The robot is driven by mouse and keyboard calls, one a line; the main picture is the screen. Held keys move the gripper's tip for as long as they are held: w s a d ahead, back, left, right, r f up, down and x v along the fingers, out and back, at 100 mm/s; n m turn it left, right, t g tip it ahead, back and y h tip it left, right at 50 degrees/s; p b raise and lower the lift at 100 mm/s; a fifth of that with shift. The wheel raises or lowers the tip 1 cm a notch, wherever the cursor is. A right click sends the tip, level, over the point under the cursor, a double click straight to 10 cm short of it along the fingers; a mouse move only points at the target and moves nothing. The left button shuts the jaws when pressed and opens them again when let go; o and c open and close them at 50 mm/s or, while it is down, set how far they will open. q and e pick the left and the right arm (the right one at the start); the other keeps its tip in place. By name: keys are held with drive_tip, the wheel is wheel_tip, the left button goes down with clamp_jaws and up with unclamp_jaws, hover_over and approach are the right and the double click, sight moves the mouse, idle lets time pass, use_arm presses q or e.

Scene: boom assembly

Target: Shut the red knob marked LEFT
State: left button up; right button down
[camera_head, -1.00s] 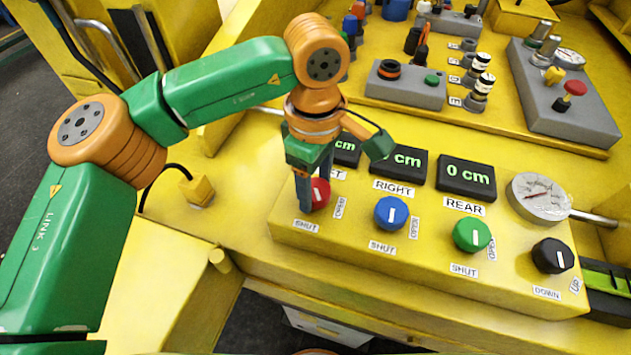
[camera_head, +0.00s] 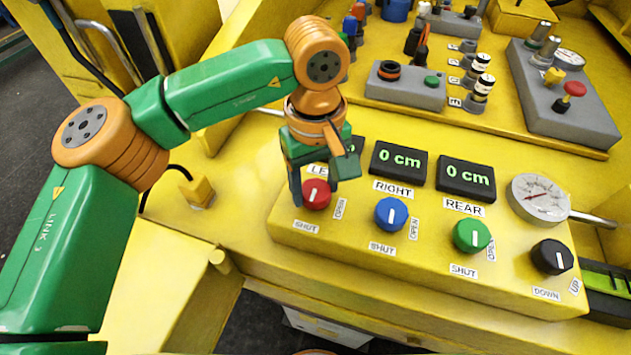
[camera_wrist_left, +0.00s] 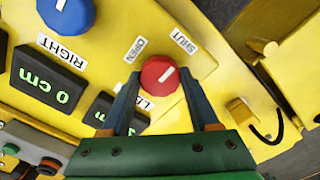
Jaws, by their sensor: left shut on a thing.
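The red knob (camera_head: 316,195) sits at the left end of the yellow control box, with a SHUT label (camera_head: 305,228) below it and an OPEN label (camera_head: 339,209) to its right. Its white mark stands nearly upright in the head view, its lower end towards SHUT. My left gripper (camera_head: 315,187) is shut on this knob, one finger on each side. The red knob also shows between the fingers in the left wrist view (camera_wrist_left: 160,75). The LEFT label (camera_head: 317,169) is partly hidden behind the gripper. My right gripper is out of view.
A blue knob (camera_head: 391,214), a green knob (camera_head: 472,235) and a black knob (camera_head: 552,257) stand to the right on the same box. Displays reading 0 cm (camera_head: 399,160) are behind them. A round gauge (camera_head: 538,198) is at the right.

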sight(316, 189)
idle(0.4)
use_arm(q)
drive_tip(key=o, duration=1.4)
wheel_tip(316, 189, up, 7)
drive_tip(key=shift+r, duration=0.1)
